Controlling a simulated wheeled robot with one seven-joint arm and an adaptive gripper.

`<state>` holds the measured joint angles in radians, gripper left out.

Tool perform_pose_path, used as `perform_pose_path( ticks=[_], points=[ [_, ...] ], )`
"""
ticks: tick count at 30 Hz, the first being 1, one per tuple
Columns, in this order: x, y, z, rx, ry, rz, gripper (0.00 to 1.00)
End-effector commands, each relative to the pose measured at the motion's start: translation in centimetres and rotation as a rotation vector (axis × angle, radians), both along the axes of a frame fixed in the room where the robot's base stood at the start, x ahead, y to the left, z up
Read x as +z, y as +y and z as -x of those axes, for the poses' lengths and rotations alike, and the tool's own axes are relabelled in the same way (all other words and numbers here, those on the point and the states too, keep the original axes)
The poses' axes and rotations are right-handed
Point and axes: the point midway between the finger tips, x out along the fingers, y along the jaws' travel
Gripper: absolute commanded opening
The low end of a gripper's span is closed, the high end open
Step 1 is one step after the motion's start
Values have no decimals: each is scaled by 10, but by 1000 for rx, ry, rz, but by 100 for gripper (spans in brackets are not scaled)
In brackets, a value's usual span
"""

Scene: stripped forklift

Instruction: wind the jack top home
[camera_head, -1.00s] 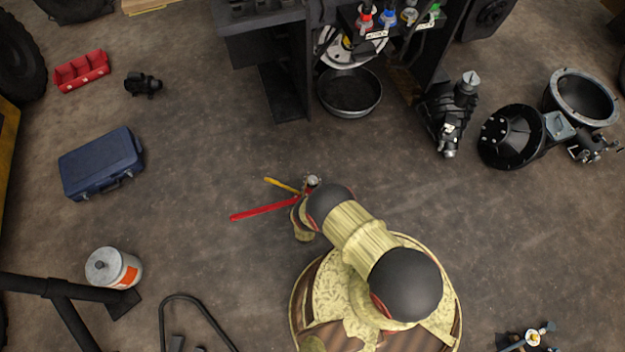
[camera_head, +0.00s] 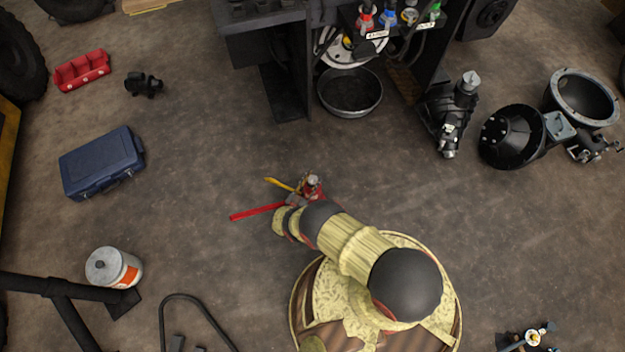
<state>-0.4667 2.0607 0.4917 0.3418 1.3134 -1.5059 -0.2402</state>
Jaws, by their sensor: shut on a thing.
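The jack (camera_head: 317,193) is a small red unit with a pale metal top (camera_head: 312,181), standing on the floor near the middle of the camera_head view. A long red bar (camera_head: 256,211) and a short yellow bar (camera_head: 280,185) reach out to its left. The grip is very small in view and partly hidden by my wrist, so the exact finger contact does not show.
Behind the jack stands the dark forklift frame (camera_head: 290,65) with a round pan (camera_head: 350,93) under it. A blue case (camera_head: 102,162) and a white-orange bucket (camera_head: 113,268) stand left. Black machine parts (camera_head: 512,137) lie right. The floor around the jack is mostly clear.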

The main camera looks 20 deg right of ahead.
Motion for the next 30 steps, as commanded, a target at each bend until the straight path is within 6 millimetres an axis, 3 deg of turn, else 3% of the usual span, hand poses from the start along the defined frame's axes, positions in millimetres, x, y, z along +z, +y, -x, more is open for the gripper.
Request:
perform_pose_path(
  ticks=[6, 7, 17, 30],
  points=[
    [4, 1, -4, 0, -9, 0, 9],
    [4, 1, -4, 0, -9, 0, 35],
    [2, 1, -2, 1, -4, 0, 54],
    [1, 10, 6, 4, -1, 0, 54]
  ],
)
